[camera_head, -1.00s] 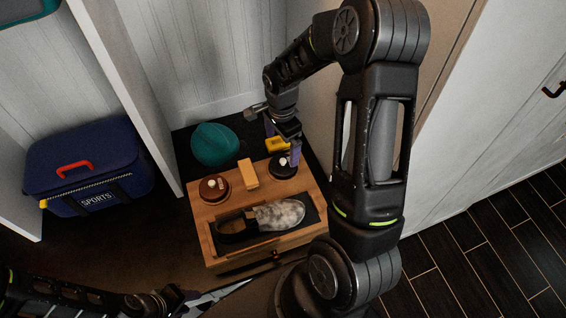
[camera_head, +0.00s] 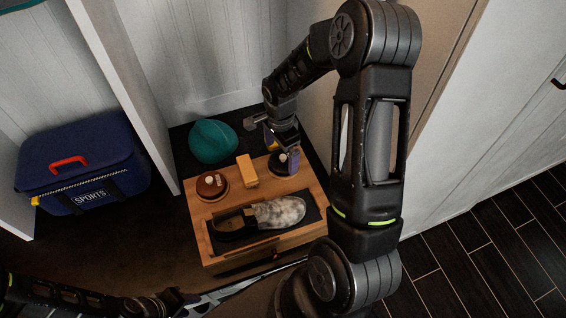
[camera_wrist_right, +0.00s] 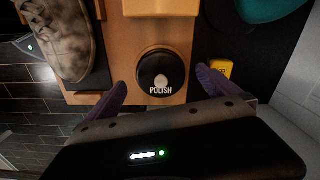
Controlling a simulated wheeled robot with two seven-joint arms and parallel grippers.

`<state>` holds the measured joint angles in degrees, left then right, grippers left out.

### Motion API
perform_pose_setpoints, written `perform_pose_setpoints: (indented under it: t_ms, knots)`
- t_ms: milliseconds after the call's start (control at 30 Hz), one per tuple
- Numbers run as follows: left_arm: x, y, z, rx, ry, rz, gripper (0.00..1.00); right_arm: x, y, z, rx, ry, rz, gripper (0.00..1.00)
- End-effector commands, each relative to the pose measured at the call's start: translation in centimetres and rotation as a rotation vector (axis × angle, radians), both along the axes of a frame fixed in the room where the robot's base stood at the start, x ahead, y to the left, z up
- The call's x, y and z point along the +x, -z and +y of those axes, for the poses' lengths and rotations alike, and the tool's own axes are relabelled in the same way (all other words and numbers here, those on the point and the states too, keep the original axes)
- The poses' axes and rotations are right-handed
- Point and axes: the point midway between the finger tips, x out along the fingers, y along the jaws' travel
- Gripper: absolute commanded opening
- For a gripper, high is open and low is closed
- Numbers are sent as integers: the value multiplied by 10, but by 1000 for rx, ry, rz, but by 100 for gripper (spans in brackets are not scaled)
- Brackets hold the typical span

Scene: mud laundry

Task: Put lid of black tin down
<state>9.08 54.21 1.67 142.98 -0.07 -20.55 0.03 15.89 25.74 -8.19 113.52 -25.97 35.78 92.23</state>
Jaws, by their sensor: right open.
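The black tin (camera_head: 280,163) stands at the back right of the wooden box top. In the right wrist view the round black tin (camera_wrist_right: 152,68) shows a pale knob on top and the word POLISH. Its lid appears to sit on it, but I cannot make out a seam. My right gripper (camera_head: 281,148) is above the tin in the head view. In the right wrist view my right gripper (camera_wrist_right: 165,87) is open, with one purple finger on each side of the tin and gaps between. My left gripper (camera_head: 185,298) is low at the left, its jaws unclear.
A brown tin (camera_head: 211,193) with a pale knob and a tan block (camera_head: 247,170) stand on the wooden box (camera_head: 205,245). A shoe (camera_head: 278,212) lies in its front recess. A teal cap (camera_head: 212,142) and a yellow item (camera_wrist_right: 221,69) are behind. A blue sports bag (camera_head: 80,170) stands left.

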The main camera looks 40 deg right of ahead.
Motion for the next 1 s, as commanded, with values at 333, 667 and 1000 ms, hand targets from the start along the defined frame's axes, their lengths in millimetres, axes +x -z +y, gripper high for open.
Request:
perform_pose_setpoints:
  t_ms: [333, 667, 1000]
  knots:
    - [0, 12, 0, 0, 1, 0, 36, 0, 18, 0, -1, -1, 0, 100]
    - [0, 12, 0, 0, 1, 0, 36, 0, 18, 0, -1, 0, 0, 100]
    - [0, 12, 0, 0, 1, 0, 36, 0, 18, 0, -1, 0, 0, 80]
